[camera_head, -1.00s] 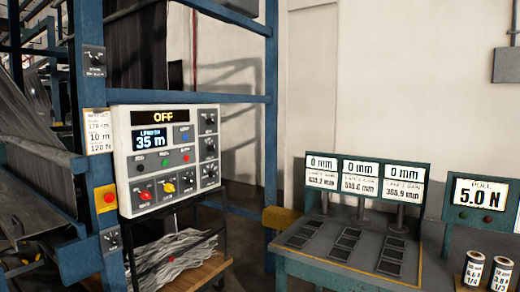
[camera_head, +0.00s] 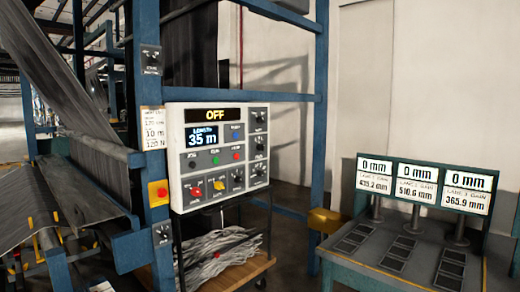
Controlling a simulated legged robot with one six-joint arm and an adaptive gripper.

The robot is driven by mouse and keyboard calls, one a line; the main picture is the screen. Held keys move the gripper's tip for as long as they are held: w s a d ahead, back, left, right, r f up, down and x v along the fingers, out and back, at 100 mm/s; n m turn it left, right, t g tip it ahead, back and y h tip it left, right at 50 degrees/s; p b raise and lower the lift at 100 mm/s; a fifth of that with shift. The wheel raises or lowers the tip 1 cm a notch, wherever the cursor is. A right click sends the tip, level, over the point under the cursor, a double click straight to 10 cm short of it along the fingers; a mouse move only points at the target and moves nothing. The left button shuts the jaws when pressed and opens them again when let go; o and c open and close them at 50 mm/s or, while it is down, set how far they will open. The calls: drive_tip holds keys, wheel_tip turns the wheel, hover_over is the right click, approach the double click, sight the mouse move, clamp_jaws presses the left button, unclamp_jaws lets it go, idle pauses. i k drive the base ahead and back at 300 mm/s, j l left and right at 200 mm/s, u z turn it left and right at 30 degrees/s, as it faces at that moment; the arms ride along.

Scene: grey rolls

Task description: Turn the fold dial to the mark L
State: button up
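A white control panel (camera_head: 178,160) hangs on the blue frame, left of centre. Its displays read OFF and 35 m. Small dark dials (camera_head: 258,118) run down its right side. A red knob (camera_head: 196,190) and a yellow knob (camera_head: 219,184) sit along its bottom row. Separate dark dial plates are on the blue post, one high (camera_head: 151,59) and one low (camera_head: 162,234). The labels are too small to tell which dial is the fold dial or where the mark L is. My gripper is not in view.
A red button on a yellow box (camera_head: 158,193) is on the post beside the panel. Grey sheet material (camera_head: 55,75) runs through the frame at left. A cart with grey scraps (camera_head: 215,255) stands below the panel. A grey bench (camera_head: 375,270) with three 0 mm displays is at right.

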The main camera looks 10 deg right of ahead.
sight(260, 147)
drive_tip(key=i+z, duration=0.2)
drive_tip(key=i, duration=1.3)
